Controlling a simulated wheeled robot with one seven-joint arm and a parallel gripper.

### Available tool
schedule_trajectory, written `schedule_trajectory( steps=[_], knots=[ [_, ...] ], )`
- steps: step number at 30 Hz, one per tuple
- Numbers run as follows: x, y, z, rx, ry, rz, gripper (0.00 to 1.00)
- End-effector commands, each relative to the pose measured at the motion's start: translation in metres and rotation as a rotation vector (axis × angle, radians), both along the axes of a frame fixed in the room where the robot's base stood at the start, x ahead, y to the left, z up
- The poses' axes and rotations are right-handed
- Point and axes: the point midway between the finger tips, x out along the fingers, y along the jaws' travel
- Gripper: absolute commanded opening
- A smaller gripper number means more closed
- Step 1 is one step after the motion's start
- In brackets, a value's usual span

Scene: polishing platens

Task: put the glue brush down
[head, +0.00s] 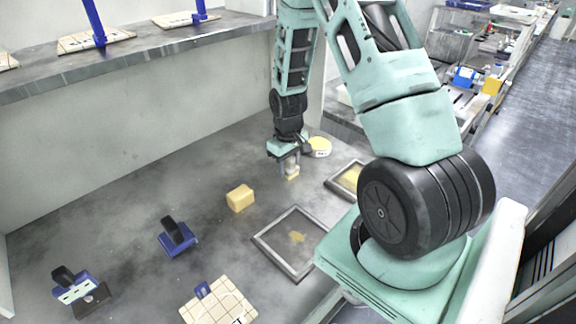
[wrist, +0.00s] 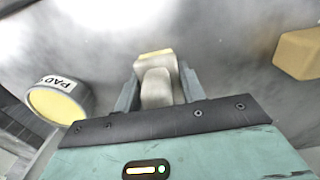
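The brush (head: 291,172) also shows under the fingers in the head view. I cannot tell whether its tip touches the worktop. The round glue pot (wrist: 60,104), with a yellow top and a label reading "PAD", stands left of the gripper in the wrist view; the head view shows it behind (head: 319,147).
A yellow block (head: 240,198) lies left of the gripper. A framed tray (head: 263,240) with a yellowish patch is in front, another (head: 335,186) to the right. Blue-based hand tools (head: 178,238) and a tiled plate (head: 215,305) lie further left and front. The worktop behind the yellow block is clear.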

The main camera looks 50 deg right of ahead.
Motion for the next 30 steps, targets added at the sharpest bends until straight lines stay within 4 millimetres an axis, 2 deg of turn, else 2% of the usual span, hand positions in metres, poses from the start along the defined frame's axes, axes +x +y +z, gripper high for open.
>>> schedule_trajectory(
  steps=[1, 2, 10, 15, 20, 30],
  knots=[
    [0.0, 0.0, 0.0, 0.0, 0.0, 0.0, 0.56],
    [0.0, 0.0, 0.0, 0.0, 0.0, 0.0, 0.61],
    [0.0, 0.0, 0.0, 0.0, 0.001, 0.0, 0.61],
    [0.0, 0.0, 0.008, -0.001, -0.002, 0.0, 0.61],
    [0.001, 0.0, 0.032, -0.001, -0.005, 0.0, 0.61],
    [0.001, -0.001, 0.097, -0.002, -0.005, -0.001, 0.61]
  ],
)
